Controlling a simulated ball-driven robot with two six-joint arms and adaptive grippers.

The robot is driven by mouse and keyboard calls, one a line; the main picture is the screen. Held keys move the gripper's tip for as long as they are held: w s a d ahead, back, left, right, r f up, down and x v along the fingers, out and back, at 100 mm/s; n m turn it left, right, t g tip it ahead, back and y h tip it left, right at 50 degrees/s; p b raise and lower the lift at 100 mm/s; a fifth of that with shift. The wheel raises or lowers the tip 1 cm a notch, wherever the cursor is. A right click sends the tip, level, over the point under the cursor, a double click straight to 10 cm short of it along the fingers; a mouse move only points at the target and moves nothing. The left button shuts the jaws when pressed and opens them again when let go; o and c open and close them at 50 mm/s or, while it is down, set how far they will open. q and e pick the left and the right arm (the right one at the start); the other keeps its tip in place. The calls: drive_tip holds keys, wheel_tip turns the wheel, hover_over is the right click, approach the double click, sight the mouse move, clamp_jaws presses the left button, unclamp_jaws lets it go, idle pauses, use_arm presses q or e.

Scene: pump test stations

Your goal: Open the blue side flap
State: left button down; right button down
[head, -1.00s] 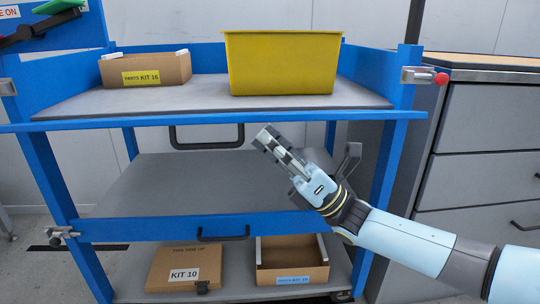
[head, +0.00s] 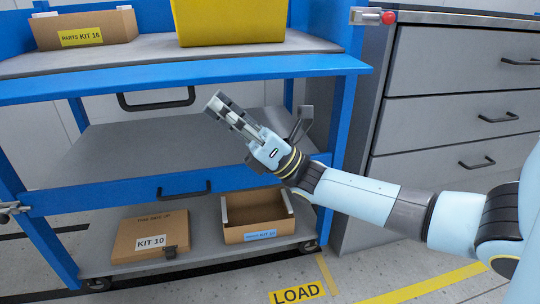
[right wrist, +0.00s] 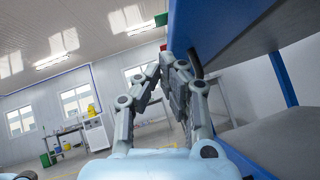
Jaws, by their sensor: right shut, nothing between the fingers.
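The blue side flap (head: 250,69) runs along the front of the cart's top shelf. It sticks out towards me, roughly level, with its black handle (head: 157,98) hanging below. My right gripper (head: 222,104) is shut and empty, below the flap and right of the handle, apart from the handle in the head view. In the right wrist view, my shut fingers (right wrist: 174,62) point up beside the flap's broad blue face (right wrist: 225,30). A latch with a red knob (head: 388,18) is on the right post.
A yellow bin (head: 230,25) and a parts kit box (head: 85,30) stand on the top shelf. A lower blue panel (head: 100,195) has its own handle. Two cardboard boxes lie on the bottom shelf. A grey drawer cabinet (head: 450,105) stands close on the right.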

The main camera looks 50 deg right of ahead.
drive_tip(key=v, duration=1)
drive_tip(key=shift+w, duration=0.1)
